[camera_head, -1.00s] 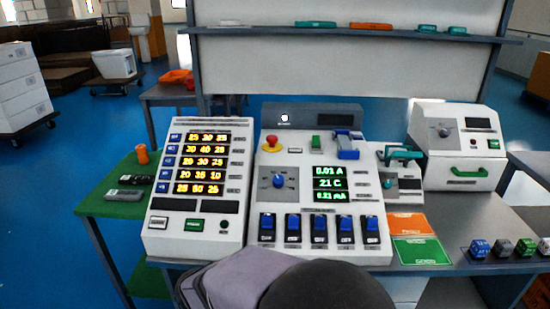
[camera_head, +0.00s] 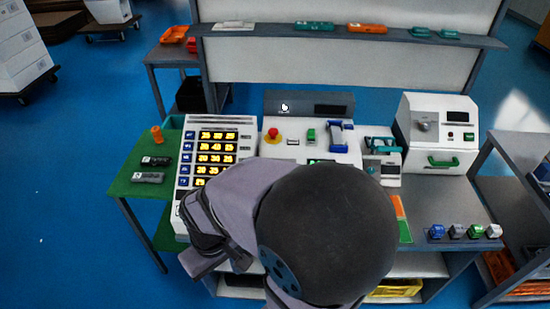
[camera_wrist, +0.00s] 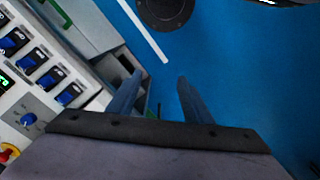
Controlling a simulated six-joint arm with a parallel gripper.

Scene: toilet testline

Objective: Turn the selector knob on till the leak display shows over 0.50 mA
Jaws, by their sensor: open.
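The selector knob (camera_wrist: 28,119) is small and blue on the grey-white console, at the lower left of the wrist view. My arm hides it in the head view. Only the top edge of the green readout (camera_head: 320,161) shows above my arm, so its leak line is hidden. A sliver of green digits (camera_wrist: 4,84) shows at the wrist view's left edge, too little to read. My gripper (camera_wrist: 160,77) is open and empty, its fingers apart over the console's edge and blue floor, well to the right of the knob in the wrist view.
A red mushroom button (camera_head: 272,135) sits on the console. Several blue switches (camera_wrist: 50,76) lie near the knob. A number panel (camera_head: 220,122) stands left, a white tester (camera_head: 436,133) right. Small coloured blocks (camera_head: 457,231) rest on the right table.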

